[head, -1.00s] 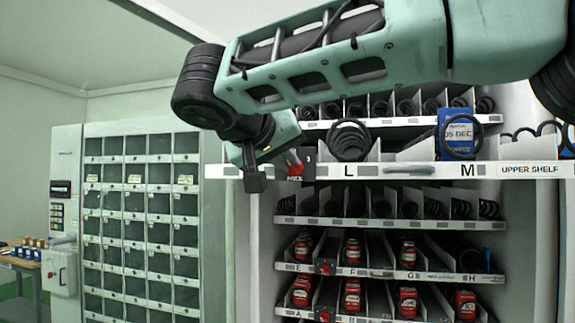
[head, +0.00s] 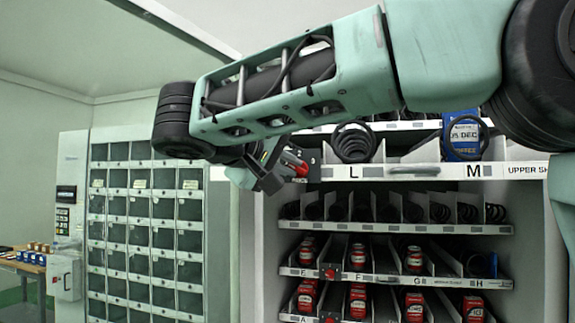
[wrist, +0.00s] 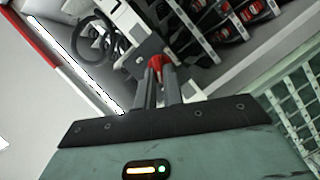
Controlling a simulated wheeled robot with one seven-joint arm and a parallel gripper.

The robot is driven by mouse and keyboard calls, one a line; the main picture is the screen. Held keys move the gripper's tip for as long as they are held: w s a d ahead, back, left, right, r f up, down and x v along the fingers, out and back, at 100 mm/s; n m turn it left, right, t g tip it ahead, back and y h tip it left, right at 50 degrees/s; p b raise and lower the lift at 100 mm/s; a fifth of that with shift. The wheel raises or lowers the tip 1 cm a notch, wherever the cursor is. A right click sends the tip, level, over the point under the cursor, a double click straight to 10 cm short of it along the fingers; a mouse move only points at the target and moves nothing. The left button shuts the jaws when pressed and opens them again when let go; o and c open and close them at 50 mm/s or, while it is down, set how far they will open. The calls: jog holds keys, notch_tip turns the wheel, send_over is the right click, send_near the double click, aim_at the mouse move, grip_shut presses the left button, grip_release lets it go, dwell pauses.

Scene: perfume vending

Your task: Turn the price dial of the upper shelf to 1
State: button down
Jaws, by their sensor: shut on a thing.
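The upper shelf's front strip (head: 425,172) crosses the head view, with the labels L, M and a partly hidden UPPER SHELF. At its left end is a black dial plate (head: 311,160) with numbers, of which 2 and 3 seem readable. The red price dial (head: 300,168) sits in front of it and is partly covered by my gripper (head: 284,166). In the wrist view the red dial (wrist: 155,62) shows between the fingertips of my gripper (wrist: 157,78), which is shut on it. I cannot tell which number the dial points to.
Lower shelves hold red bottles (head: 358,255) and have other red dials (head: 331,273). A blue box (head: 463,135) stands behind a coil on the upper shelf. A locker cabinet (head: 150,225) stands at left. My arm hides part of the upper area.

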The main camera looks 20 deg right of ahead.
jog(key=shift+f, duration=0.2)
jog(key=c, duration=1.5)
grip_release()
jog(key=shift+d, duration=0.1)
jog(key=shift+r, duration=0.1)
jog(key=b+v, duration=0.2)
jog(key=v, duration=1.5)
jog(key=shift+s+a, duration=0.15)
jog(key=shift+a, duration=0.1)
